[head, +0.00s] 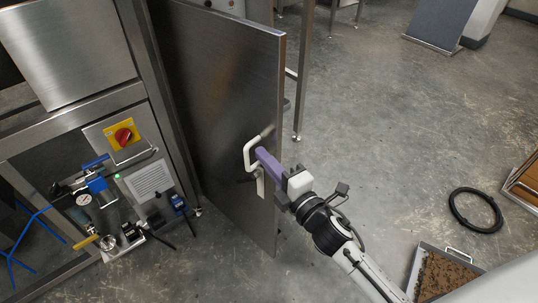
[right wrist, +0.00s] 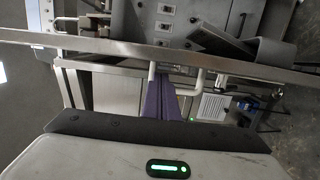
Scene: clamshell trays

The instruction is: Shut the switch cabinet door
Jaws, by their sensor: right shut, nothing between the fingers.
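The switch cabinet door (head: 225,85) is a dark metal panel standing open, swung out from the frame at its left. A white bar handle (head: 249,150) is on its face; its posts also show in the right wrist view (right wrist: 152,75). My right gripper (head: 262,158), with purple fingers, is shut and empty. Its fingertips are at the handle, close to the door face; I cannot tell whether they touch it. The fingers also show in the right wrist view (right wrist: 160,97), between the handle's posts, below the door's edge (right wrist: 110,45). My left gripper is not in view.
Left of the door stands a metal frame (head: 165,95) with a red rotary switch (head: 123,135) and a gauge assembly with blue hoses (head: 97,185). On the floor at right are a black ring (head: 475,210) and a tray of brown bits (head: 428,262). The floor between is clear.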

